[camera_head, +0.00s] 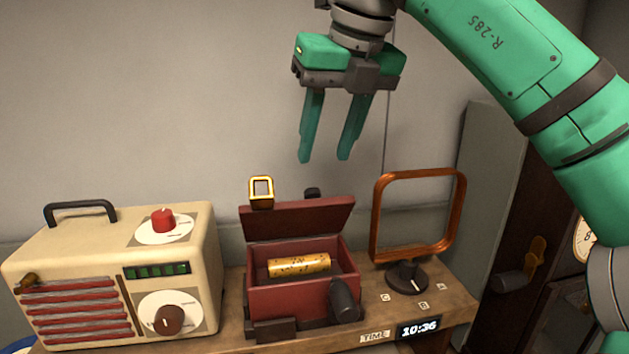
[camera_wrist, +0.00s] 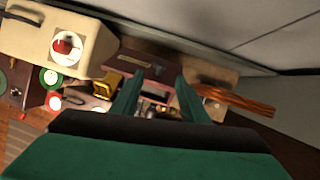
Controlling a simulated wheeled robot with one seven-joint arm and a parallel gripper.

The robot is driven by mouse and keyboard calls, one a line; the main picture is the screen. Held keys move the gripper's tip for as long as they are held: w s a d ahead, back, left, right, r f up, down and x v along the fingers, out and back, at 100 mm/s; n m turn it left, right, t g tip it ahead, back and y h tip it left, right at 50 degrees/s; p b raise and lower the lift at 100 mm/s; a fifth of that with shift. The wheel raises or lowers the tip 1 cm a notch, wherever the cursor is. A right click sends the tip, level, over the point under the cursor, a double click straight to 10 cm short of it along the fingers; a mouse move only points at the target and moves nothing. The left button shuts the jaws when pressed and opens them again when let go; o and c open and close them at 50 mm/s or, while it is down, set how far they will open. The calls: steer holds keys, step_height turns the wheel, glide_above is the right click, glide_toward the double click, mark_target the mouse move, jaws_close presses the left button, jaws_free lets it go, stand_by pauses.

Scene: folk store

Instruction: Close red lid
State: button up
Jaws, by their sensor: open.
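The red lid (camera_head: 297,219) stands raised and tilted back at the rear of a red box (camera_head: 288,298) in the head view. A yellow square loop (camera_head: 261,191) sits at the lid's upper left edge. A golden cylinder (camera_head: 299,265) lies inside the open box. My gripper (camera_head: 324,160) is open and empty, pointing down, above the lid and apart from it. In the wrist view the fingers (camera_wrist: 155,92) hang over the box area, and the yellow loop (camera_wrist: 108,84) shows left of them. The fingers partly hide the box there.
A cream radio (camera_head: 110,270) with a black handle stands left of the box. An orange square frame (camera_head: 377,225) on a dark dial base (camera_head: 407,279) stands to the right. All rest on a wooden shelf (camera_head: 455,298) with a clock display (camera_head: 418,327). The grey wall is close behind.

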mark_target(315, 188)
steer(key=x, duration=0.8)
steer(key=shift+w+a+f, duration=0.1)
steer(key=shift+f, duration=0.2)
jaws_close()
